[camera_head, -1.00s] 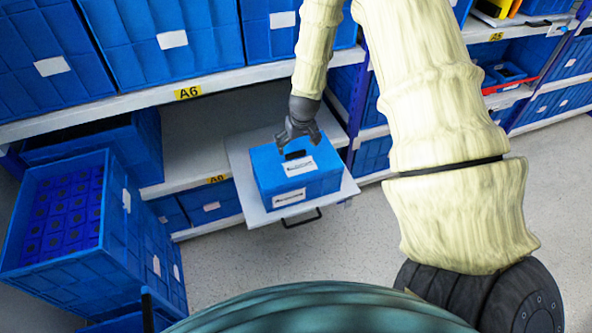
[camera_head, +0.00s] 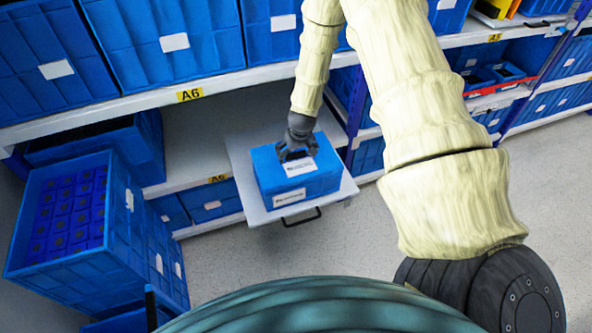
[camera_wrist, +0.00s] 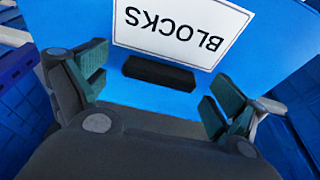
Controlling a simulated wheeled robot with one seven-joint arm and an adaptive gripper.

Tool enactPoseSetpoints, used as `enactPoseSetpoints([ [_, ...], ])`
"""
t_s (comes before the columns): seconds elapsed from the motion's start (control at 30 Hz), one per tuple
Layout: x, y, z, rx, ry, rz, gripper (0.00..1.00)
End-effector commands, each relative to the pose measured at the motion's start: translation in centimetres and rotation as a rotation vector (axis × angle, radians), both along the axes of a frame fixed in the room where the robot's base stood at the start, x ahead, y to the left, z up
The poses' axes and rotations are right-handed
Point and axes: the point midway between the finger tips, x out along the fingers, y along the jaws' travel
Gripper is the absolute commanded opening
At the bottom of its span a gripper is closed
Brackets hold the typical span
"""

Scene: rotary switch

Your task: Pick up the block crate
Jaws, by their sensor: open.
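The block crate (camera_head: 311,182) is a blue box with white labels. It sits on a pulled-out light grey shelf board (camera_head: 338,197). In the wrist view, its blue top (camera_wrist: 185,94) carries an upside-down white label reading BLOCKS and a dark slot-like handle (camera_wrist: 159,73). My gripper (camera_head: 296,153) is over the crate's top at the handle. In the wrist view, my gripper (camera_wrist: 155,95) is open, with one finger on each side of the handle and a gap to it. I cannot tell how far the fingertips are above the top.
A shelf rack with large blue bins (camera_head: 175,40) stands behind, its edge (camera_head: 130,103) above the crate. A stack of blue crates (camera_head: 75,215) stands at left, the upper one open. Grey floor (camera_head: 250,257) is clear in front of the board.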

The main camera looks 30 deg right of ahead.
Motion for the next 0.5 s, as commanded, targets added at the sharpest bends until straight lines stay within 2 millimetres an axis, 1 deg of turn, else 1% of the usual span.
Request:
enactPoseSetpoints([
  [0.2, 0.00, -0.01, -0.05, 0.000, 0.000, 0.000, 0.96],
  [0.27, 0.00, -0.01, -0.04, 0.000, 0.000, 0.000, 0.87],
  [0.4, -0.02, -0.02, -0.03, 0.000, 0.000, 0.000, 0.62],
  [0.47, -0.02, -0.02, -0.03, 0.000, 0.000, 0.000, 0.51],
  [0.5, -0.02, -0.02, -0.03, 0.000, 0.000, 0.000, 0.44],
])
